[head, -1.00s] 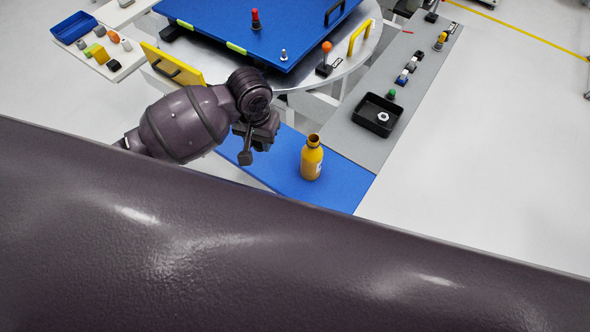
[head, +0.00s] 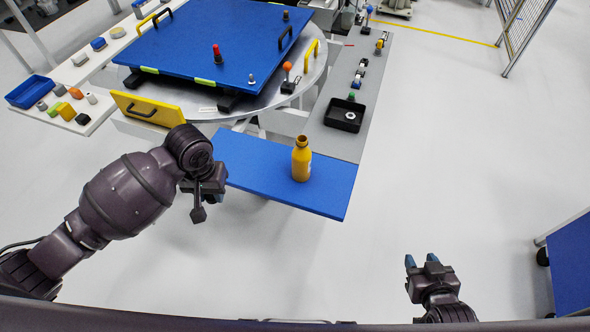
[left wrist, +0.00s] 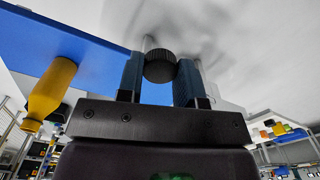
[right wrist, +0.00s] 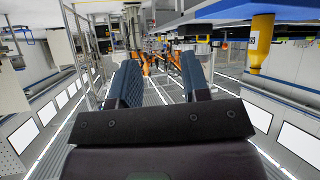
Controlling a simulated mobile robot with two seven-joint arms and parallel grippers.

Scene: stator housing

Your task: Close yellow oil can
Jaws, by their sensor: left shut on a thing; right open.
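The yellow oil can (head: 301,164) stands upright on the blue shelf (head: 255,165), its dark mouth open at the top. It also shows inverted at the left of the left wrist view (left wrist: 52,88) and at the upper right of the right wrist view (right wrist: 261,42). My left gripper (head: 205,188) is left of the can, apart from it, and shut on a dark ribbed cap (left wrist: 160,66) seen between its fingers. My right gripper (head: 422,261) is open and empty, low and to the right of the can; its spread fingers show in the right wrist view (right wrist: 161,80).
A black tray (head: 335,123) with a nut sits on the grey strip behind the can. A yellow panel with a handle (head: 130,108) stands behind my left gripper. A blue plate (head: 195,50) lies on the round table. The floor between my grippers is clear.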

